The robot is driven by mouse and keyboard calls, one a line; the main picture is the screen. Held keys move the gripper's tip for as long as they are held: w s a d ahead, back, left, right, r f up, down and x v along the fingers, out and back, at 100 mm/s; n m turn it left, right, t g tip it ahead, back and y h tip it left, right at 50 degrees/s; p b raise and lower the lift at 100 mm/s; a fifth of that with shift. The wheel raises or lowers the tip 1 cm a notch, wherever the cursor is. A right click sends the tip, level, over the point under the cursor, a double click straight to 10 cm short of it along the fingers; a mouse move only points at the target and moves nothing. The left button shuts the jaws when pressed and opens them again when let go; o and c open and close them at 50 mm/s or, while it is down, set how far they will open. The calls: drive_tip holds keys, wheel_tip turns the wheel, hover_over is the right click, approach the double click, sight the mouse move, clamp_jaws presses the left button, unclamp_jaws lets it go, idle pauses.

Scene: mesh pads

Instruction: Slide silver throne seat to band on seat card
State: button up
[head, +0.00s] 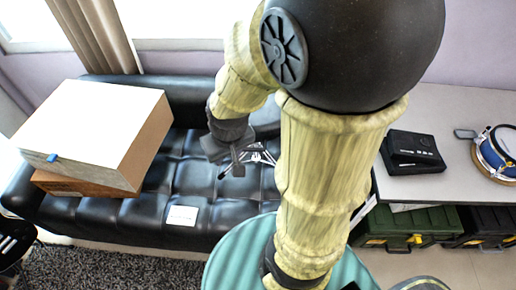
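My gripper (238,166) is over the black sofa, its dark fingers pointing down. It is small and partly hidden in its own dark shape, so I cannot tell whether it is open or shut. A silver metal thing with thin splayed legs (262,154), likely the silver throne, is on the sofa seat right beside the fingers. Its right side is hidden behind my arm. Whether the fingers touch it is unclear. A small white card (182,215), likely the seat card, lies flat near the sofa's front edge, left of and nearer than the gripper. No band is readable on it.
A large white-topped box (95,120) rests on a brown box (80,186) on the sofa's left. The black sofa seat (150,212) is bare around the card. At right, a grey table holds a black device (413,150) and a blue drum (496,155).

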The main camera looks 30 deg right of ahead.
sight(252, 149)
wheel_tip(252, 149, down, 17)
drive_tip(key=n+g+h+b, duration=0.7)
drive_tip(key=n, duration=1)
drive_tip(key=w+a+f+n+t+h+b, duration=0.1)
drive_tip(key=w+f+n+t+h+b, duration=0.2)
drive_tip(key=n+h, duration=0.3)
drive_tip(key=w+a+f+n+t+h+b, duration=0.2)
drive_tip(key=w+f+n+t+h+b, duration=0.1)
drive_tip(key=n, duration=1)
drive_tip(key=w+f+t+h, duration=0.1)
drive_tip(key=w+t+h, duration=0.1)
drive_tip(key=w+h, duration=0.1)
drive_tip(key=shift+a+f+n, duration=0.25)
drive_tip(key=shift+a+n, duration=0.05)
drive_tip(key=shift+w+d, duration=0.1)
drive_tip(key=p+x, duration=0.1)
drive_tip(key=x, duration=1.6)
drive_tip(key=shift+d+r, duration=0.1)
drive_tip(key=shift+d, duration=0.05)
